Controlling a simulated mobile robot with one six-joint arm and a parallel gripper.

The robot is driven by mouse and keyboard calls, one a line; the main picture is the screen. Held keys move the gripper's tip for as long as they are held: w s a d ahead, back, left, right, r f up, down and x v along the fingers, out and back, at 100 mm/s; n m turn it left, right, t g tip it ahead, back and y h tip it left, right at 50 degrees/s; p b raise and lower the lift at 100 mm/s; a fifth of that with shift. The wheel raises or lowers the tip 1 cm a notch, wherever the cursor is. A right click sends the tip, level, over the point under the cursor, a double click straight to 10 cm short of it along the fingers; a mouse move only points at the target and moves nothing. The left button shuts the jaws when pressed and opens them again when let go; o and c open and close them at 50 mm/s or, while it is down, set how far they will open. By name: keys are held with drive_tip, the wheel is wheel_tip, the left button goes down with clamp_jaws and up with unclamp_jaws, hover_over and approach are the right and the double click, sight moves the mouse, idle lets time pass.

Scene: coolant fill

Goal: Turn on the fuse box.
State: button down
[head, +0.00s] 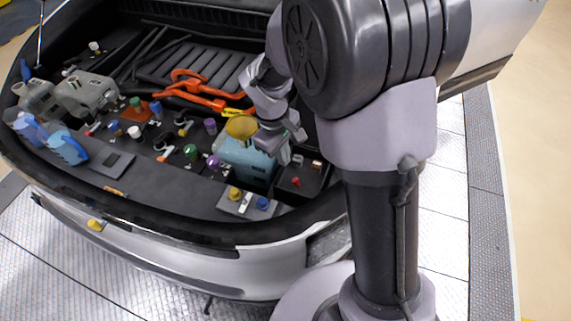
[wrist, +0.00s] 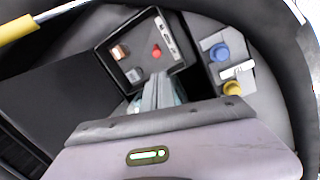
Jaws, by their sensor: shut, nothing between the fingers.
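The fuse box is an open black box (wrist: 139,35) in the upper middle of the wrist view. Inside are a red button (wrist: 156,52), a copper-coloured block (wrist: 120,52), a grey block (wrist: 134,76) and a pale strip along the right wall. In the head view the box (head: 312,184) is at the bay's right end, with the red button (head: 296,181) showing. My gripper (wrist: 157,84) is shut and empty, its tips over the near side of the box, below the red button in the picture. In the head view my gripper (head: 285,156) is just above and left of the box. Whether it touches anything is unclear.
A blue tank with a yellow cap (head: 241,127) stands left of my gripper. A grey panel with yellow and blue knobs (head: 247,204) lies in front of the box; its blue knob (wrist: 219,53) shows in the wrist view. Orange cables (head: 205,98) run behind.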

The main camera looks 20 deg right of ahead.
sight(297, 183)
drive_tip(key=f+b, duration=0.1)
drive_tip(key=f, duration=0.2)
drive_tip(key=d+f+b, duration=0.1)
drive_tip(key=f, duration=0.2)
drive_tip(key=f+b, duration=0.2)
drive_tip(key=f, duration=0.1)
drive_tip(key=shift+w+d+f, duration=0.1)
drive_tip(key=shift+w+d, duration=0.05)
drive_tip(key=shift+w, duration=0.15)
